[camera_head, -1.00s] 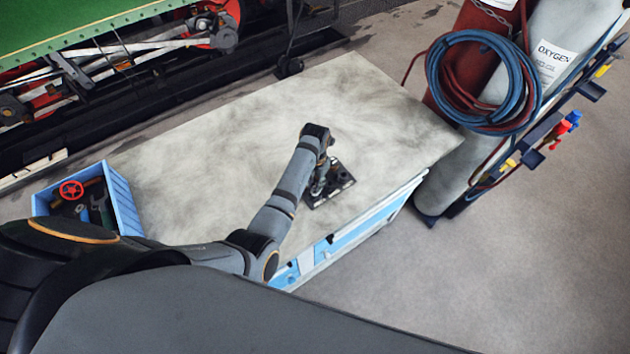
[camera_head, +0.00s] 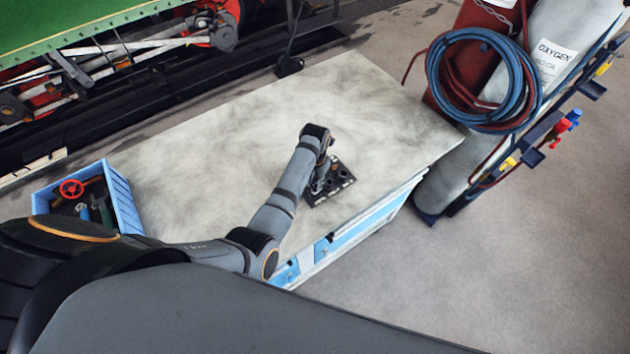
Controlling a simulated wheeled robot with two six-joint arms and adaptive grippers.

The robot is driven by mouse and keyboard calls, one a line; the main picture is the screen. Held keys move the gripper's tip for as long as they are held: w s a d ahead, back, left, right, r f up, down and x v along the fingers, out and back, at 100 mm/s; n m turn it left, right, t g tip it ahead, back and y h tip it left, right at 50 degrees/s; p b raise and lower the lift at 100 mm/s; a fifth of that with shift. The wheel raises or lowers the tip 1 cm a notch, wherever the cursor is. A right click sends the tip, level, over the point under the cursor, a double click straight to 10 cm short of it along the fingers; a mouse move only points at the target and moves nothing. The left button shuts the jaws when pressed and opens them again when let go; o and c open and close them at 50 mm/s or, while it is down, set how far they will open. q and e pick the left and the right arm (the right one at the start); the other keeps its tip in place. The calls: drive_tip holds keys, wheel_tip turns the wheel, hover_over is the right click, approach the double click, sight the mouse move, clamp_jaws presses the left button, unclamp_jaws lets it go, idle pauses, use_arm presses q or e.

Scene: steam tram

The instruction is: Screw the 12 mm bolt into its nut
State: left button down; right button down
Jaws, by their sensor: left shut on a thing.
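My left gripper (camera_head: 319,185) points down over a small dark plate (camera_head: 341,184) with several holes or fittings, which lies near the front edge of the workbench. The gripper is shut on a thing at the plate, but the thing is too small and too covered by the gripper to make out. I cannot tell the 12 mm bolt or its nut apart from the other fittings. My right gripper is not in view.
The workbench top (camera_head: 230,150) is otherwise bare. A blue crate (camera_head: 125,203) with tools and a red handwheel (camera_head: 71,190) stands at its left end. Gas cylinders (camera_head: 520,90) with a coiled hose (camera_head: 470,113) stand close to the right end. Tram running gear (camera_head: 110,60) lies beyond.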

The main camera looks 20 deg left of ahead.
use_arm(q)
drive_tip(key=shift+f, duration=0.3)
idle(0.8)
drive_tip(key=c, duration=1.8)
unclamp_jaws()
clamp_jaws()
drive_tip(key=m, duration=0.5)
drive_tip(key=shift+m, duration=0.4)
drive_tip(key=m, duration=0.7)
drive_tip(key=shift+m, duration=0.4)
drive_tip(key=m, duration=0.7)
drive_tip(key=shift+f+m, duration=0.1)
drive_tip(key=shift+m, duration=0.2)
drive_tip(key=m, duration=0.3)
